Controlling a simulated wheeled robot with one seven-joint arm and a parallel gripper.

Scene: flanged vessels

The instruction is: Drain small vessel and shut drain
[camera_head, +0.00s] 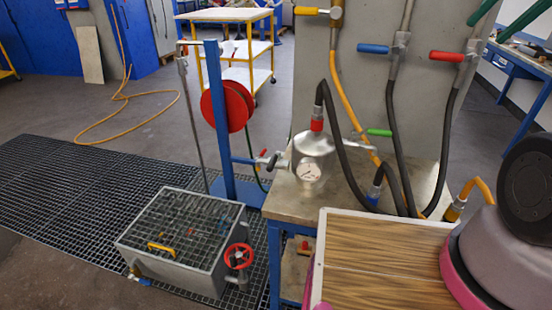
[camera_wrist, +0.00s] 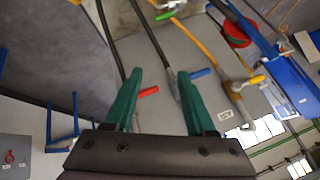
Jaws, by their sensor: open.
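The small vessel (camera_head: 313,143) is a silver domed container with a red-collared hose on top and a round gauge (camera_head: 308,172) in front. It stands on a metal-topped bench. A green-handled valve (camera_head: 379,132) is just right of it. A red-handled fitting (camera_head: 305,246) shows below the bench top; I cannot tell which valve is the drain. My gripper (camera_head: 484,33) has green fingers at the top right, apart from the vessel. In the wrist view my gripper (camera_wrist: 160,74) is open and empty, with a red valve handle (camera_wrist: 148,91) seen between its fingers.
Yellow, blue (camera_head: 373,48) and red (camera_head: 447,56) valve handles sit on hoses along the grey panel (camera_head: 430,110). A grated metal tank (camera_head: 180,235) with a red handwheel (camera_head: 238,256) stands on the floor grating. A blue post carries a red reel (camera_head: 227,105).

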